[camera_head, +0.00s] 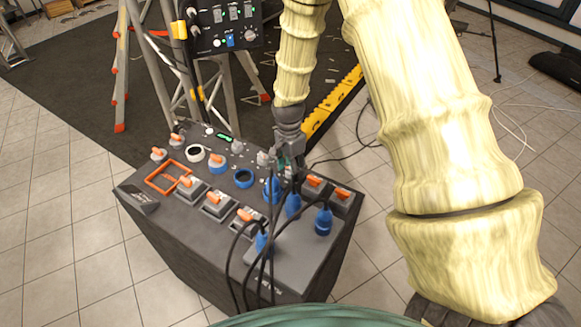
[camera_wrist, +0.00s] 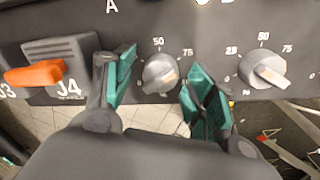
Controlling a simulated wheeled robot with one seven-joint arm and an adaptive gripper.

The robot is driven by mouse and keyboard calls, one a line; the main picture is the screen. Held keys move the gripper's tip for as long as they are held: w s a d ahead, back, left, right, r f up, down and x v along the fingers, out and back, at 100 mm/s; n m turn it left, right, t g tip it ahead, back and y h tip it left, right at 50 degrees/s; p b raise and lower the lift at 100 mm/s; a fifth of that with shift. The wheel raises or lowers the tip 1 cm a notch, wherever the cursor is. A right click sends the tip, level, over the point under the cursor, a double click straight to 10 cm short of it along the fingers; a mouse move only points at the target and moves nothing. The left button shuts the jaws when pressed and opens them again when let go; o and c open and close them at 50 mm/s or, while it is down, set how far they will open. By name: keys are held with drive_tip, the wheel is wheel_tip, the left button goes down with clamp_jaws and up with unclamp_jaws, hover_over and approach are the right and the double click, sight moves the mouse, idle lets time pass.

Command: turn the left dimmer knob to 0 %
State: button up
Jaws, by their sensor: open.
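In the wrist view a grey round dimmer knob (camera_wrist: 160,73) with a pale mark on its face sits on the dark panel, below a printed 50 and beside a 75. It is the left one of two knobs there. My gripper (camera_wrist: 161,82) is open, with one green-padded finger on each side of this knob, and gaps show between pads and knob. In the head view my gripper (camera_head: 287,160) is over the back right of the console and hides part of it.
A second dimmer knob (camera_wrist: 263,70) is just right of the right finger. An orange lever (camera_wrist: 34,75) lies left of the left finger. Blue plugs (camera_head: 323,221) with black cables stand on the console (camera_head: 175,255) near my gripper. A ladder and truss stand behind.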

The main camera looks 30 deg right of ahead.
drive_tip(key=shift+a+f, duration=0.1)
drive_tip(key=c, duration=1)
drive_tip(key=shift+c, duration=0.2)
